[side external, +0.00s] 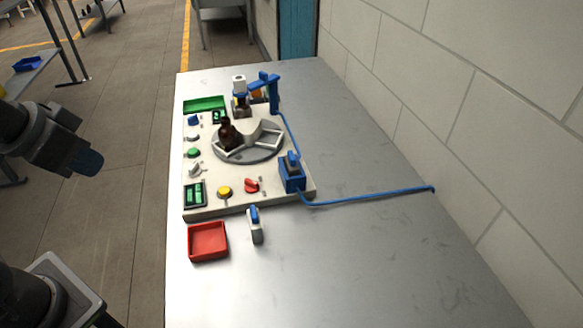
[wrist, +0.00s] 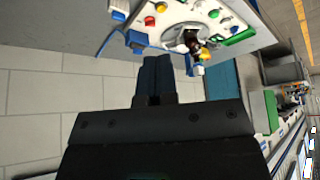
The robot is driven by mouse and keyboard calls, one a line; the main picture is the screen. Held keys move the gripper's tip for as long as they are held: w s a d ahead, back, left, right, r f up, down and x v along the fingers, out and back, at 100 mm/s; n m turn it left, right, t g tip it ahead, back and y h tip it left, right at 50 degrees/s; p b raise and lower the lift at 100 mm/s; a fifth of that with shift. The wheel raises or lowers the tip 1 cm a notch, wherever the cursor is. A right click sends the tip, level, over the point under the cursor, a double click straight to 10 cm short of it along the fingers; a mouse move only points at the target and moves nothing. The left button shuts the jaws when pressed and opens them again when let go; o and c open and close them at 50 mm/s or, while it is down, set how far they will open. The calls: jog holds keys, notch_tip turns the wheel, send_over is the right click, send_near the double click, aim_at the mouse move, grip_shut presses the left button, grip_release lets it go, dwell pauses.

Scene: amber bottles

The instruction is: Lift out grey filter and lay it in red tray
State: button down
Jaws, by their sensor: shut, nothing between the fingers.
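The red tray (side external: 208,241) lies on the steel table in front of the white machine panel, at the near left, and looks empty. I cannot pick out a grey filter for sure; the machine's parts are small in both views. My gripper (side external: 92,163) hangs left of the table, off its edge and well apart from the machine and the tray. In the wrist view its two dark blue fingers (wrist: 155,75) are together with nothing between them.
The white panel (side external: 212,203) carries a grey turntable (side external: 258,155) with a brown bottle (side external: 230,135), knobs, and a green tray (side external: 204,104). A blue unit (side external: 291,176) has a blue cable. A white and blue item (side external: 255,226) stands right of the red tray.

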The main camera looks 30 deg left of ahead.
jog(key=c, duration=0.8)
grip_release()
